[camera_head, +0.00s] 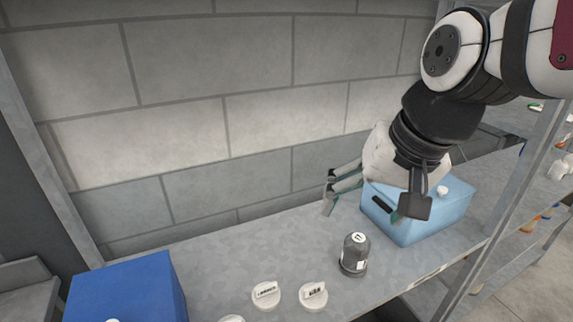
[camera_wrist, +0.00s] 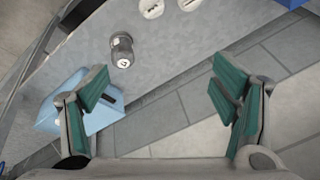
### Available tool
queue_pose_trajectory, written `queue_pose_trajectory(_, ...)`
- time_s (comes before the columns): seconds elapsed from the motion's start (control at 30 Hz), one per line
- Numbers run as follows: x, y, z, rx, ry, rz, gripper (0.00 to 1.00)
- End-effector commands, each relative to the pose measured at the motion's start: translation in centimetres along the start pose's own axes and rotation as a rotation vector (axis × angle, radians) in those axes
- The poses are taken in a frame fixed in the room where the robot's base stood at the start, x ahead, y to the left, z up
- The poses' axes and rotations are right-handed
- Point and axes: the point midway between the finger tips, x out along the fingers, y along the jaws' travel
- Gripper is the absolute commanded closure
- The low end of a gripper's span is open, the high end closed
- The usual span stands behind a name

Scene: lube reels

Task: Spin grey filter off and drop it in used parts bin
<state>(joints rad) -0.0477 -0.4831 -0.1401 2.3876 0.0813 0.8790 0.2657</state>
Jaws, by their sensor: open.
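The grey filter (camera_head: 355,254) is a dark grey cylinder with a white round mark on top. It stands upright on the metal shelf (camera_head: 220,258), near its front edge. In the wrist view the filter (camera_wrist: 122,50) is beyond the fingers, apart from them. My gripper (camera_head: 365,205) is open and empty, above and behind the filter. In the wrist view its teal-padded fingers (camera_wrist: 163,105) are spread wide. A light blue box (camera_head: 440,213) stands right of the filter, and a dark blue box (camera_head: 128,290) stands at the left. I cannot tell which is the used parts bin.
White round caps (camera_head: 266,295) sit left of the filter near the front edge, one beside another (camera_head: 313,296). A block wall (camera_head: 200,130) closes the back. A metal upright (camera_head: 515,200) stands at the right. The middle-left of the shelf is clear.

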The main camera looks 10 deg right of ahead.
Motion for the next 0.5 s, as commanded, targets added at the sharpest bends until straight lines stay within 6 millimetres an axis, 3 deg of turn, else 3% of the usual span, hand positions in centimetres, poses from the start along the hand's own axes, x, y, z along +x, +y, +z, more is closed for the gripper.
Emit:
queue_pose_trajectory(0.27, 2.8, 0.3, -2.8, 0.240, -0.077, 0.011, 0.20)
queue_pose_trajectory(0.5, 8.1, 1.9, -6.8, 0.614, -0.157, 0.082, 0.20)
